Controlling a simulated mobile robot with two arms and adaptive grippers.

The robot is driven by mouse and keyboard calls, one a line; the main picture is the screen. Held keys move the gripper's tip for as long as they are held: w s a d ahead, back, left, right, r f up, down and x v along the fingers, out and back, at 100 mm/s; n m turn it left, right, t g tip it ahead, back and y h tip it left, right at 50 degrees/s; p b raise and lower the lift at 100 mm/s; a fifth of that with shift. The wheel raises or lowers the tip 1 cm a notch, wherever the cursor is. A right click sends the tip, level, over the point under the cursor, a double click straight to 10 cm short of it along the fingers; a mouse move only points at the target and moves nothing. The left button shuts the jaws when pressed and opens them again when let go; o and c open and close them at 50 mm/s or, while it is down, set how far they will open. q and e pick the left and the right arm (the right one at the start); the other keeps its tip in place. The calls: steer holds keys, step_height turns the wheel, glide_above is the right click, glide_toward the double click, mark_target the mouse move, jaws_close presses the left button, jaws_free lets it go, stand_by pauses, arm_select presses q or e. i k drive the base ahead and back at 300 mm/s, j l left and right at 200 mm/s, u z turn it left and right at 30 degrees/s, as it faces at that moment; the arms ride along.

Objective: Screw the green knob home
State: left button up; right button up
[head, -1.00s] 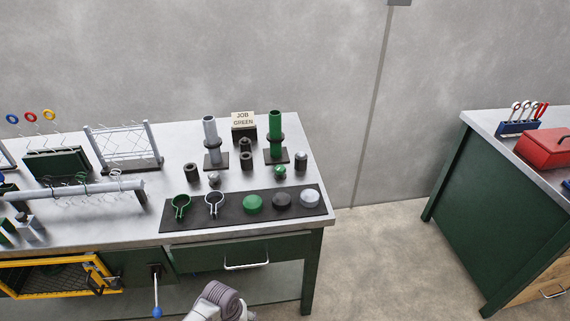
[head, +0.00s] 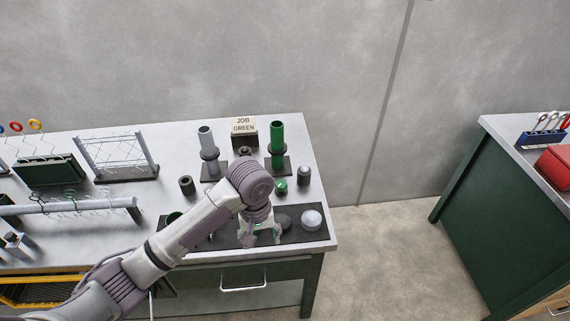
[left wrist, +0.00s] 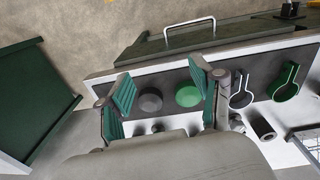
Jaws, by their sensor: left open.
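A small green knob (head: 281,187) sits on the bench just in front of the green post (head: 277,142). I cannot tell how far it is screwed in. A flat round green cap (left wrist: 188,95) lies on the dark mat (head: 318,236); in the head view my arm hides most of it. My left gripper (head: 262,236) hangs over the mat, in front of the green knob and apart from it. In the left wrist view my left gripper (left wrist: 158,78) is open and empty, the green cap near its right finger. My right gripper is not in view.
A white cap (head: 312,219) and a dark cap (left wrist: 150,101) lie on the mat. Dark sleeves (head: 304,175) stand by the posts, with a grey post (head: 207,145) to the left. The sign (head: 243,126) reads JOB GREEN. A mesh rack (head: 115,157) stands left.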

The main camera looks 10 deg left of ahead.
mark_target(280, 185)
steer(key=i, duration=0.95)
